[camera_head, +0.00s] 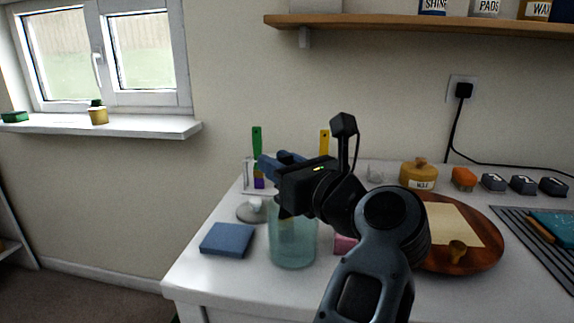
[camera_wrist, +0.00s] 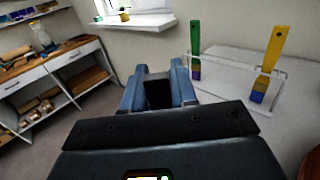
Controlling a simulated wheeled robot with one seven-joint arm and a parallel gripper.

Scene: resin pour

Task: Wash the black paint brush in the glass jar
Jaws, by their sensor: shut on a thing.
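The glass jar (camera_head: 292,245), bluish and see-through, stands near the front of the white worktop. My gripper (camera_head: 276,163) is above the jar with its blue fingers pointing to the back left. In the wrist view my gripper (camera_wrist: 159,72) is shut on a dark piece (camera_wrist: 158,95), which I take as the black paint brush's handle. The brush's lower part is mostly hidden by my gripper; a small dark patch shows at the jar's mouth, and I cannot tell how deep the brush reaches.
A clear rack (camera_wrist: 237,71) holds a green brush (camera_wrist: 195,45) and a yellow brush (camera_wrist: 272,55) behind the jar. A blue sponge (camera_head: 228,240) lies left of the jar. A pink block (camera_head: 345,244) and a round wooden board (camera_head: 480,258) are to the right.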

